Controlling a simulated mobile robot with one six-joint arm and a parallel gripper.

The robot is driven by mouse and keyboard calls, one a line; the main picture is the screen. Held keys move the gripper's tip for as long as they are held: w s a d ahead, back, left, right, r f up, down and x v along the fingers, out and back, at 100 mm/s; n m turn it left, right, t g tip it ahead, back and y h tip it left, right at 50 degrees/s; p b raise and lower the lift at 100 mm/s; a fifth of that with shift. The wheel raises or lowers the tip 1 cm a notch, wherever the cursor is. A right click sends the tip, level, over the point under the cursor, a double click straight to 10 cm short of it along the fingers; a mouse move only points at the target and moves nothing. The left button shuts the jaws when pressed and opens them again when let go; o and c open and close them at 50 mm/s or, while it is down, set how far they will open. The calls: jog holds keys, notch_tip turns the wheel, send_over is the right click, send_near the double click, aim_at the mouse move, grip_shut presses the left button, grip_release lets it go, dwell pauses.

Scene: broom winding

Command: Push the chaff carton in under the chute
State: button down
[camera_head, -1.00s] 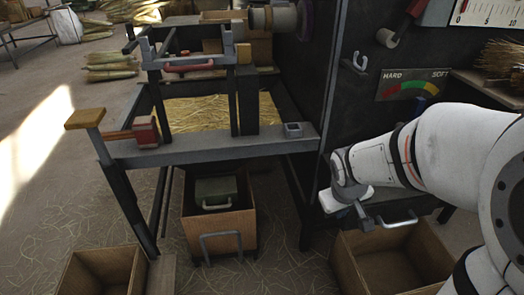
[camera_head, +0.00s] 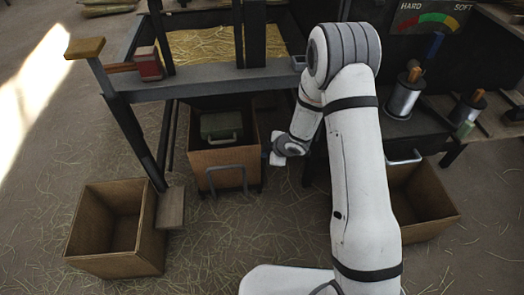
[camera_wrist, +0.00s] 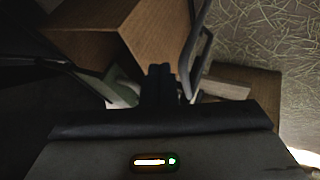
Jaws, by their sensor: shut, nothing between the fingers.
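A cardboard carton with a grey loop handle (camera_head: 225,160) stands on the floor partly under the bench, in the middle of the head view. A green box with a pale handle (camera_head: 222,126) is inside it. In the wrist view this carton (camera_wrist: 130,30) fills the upper left. My gripper (camera_wrist: 160,72) is shut and empty, its fingertips close to the carton; I cannot tell whether they touch. In the head view my wrist is low at the carton's right side, and the fingers are hidden. I cannot make out the chute clearly.
An empty carton (camera_head: 115,228) stands front left, beside a bench leg and a small board (camera_head: 171,207). Another carton (camera_head: 425,200) stands right, partly behind my arm. A straw-filled bench (camera_head: 200,88) is above the middle carton. Straw-strewn floor is open in front.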

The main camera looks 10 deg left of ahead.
jog(key=shift+w+a+f+b, duration=0.6)
jog(key=shift+w+a+f, duration=0.25)
jog(key=shift+w+f, duration=0.35)
jog(key=shift+w+a+f+b, duration=0.55)
jog(key=shift+w+a+f, duration=0.3)
jog(key=shift+w+f, duration=0.35)
jog(key=shift+w+a+f+b, duration=0.6)
jog(key=shift+w+a+f, duration=0.25)
jog(key=shift+w+f, duration=0.35)
jog(key=shift+r, duration=0.1)
